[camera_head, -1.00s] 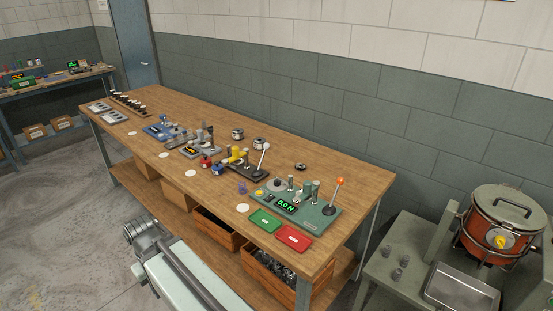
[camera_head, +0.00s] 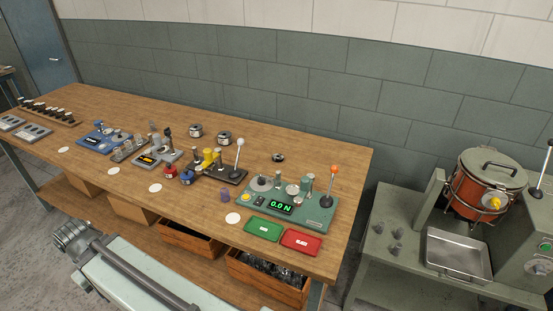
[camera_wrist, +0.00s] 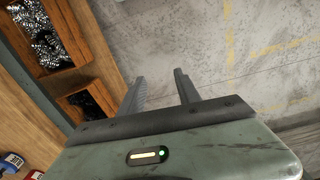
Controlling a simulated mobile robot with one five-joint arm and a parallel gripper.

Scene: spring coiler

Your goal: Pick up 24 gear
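No part that I can identify as the 24 gear shows; the small parts are too small for reading labels. On the wooden bench (camera_head: 300,139) in the head view are two round dark-and-silver pieces (camera_head: 195,130) (camera_head: 224,137) and a small black round piece (camera_head: 278,157) near the back. A row of dark-topped pieces (camera_head: 50,112) stands at the far left. My gripper (camera_wrist: 158,76) in the wrist view has its two fingers apart with nothing between them. It points over the bare concrete floor beside the bench.
A green tester (camera_head: 320,213) reading 0.0 N, a green tray (camera_head: 263,229) and a red tray (camera_head: 301,240) sit at the bench's right end. Blue (camera_head: 97,140) and grey (camera_head: 160,160) devices stand further left. A grey stand (camera_head: 385,283) with an orange pot (camera_head: 484,190) is at right.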

